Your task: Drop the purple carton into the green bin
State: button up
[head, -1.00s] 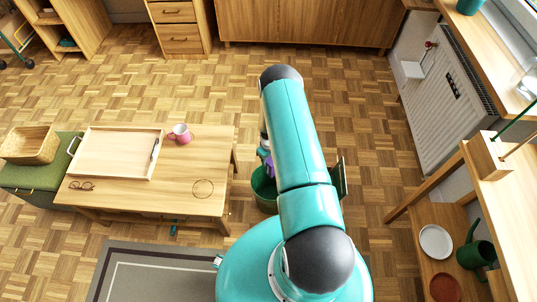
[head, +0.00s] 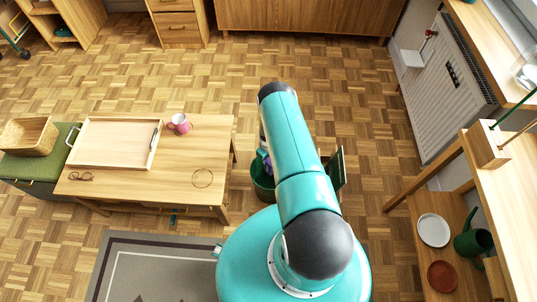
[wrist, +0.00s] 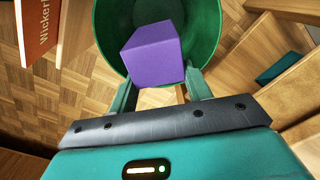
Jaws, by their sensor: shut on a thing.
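The purple carton (wrist: 152,54) is between the fingertips of my gripper (wrist: 158,84) in the wrist view. My gripper is shut on it. The green bin (wrist: 207,22) is round and lies behind the carton in that view, so the carton appears over its opening. I cannot tell the exact height of the carton against the rim. In the head view the green bin (head: 262,184) stands on the floor beside the table, partly hidden by my arm. Only a small bit of the purple carton (head: 267,163) shows there.
A low wooden table (head: 205,150) with a tray (head: 92,158), a pink mug (head: 180,124) and glasses (head: 82,176) is left of the bin. A dark upright panel (head: 337,174) stands right of my arm. A wooden shelf unit (head: 432,192) is at the right. Floor beyond is clear.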

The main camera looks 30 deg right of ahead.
jog(key=shift+f, duration=0.5)
jog(key=o, duration=1)
jog(key=shift+r, duration=3.55)
jog(key=shift+w, duration=0.1)
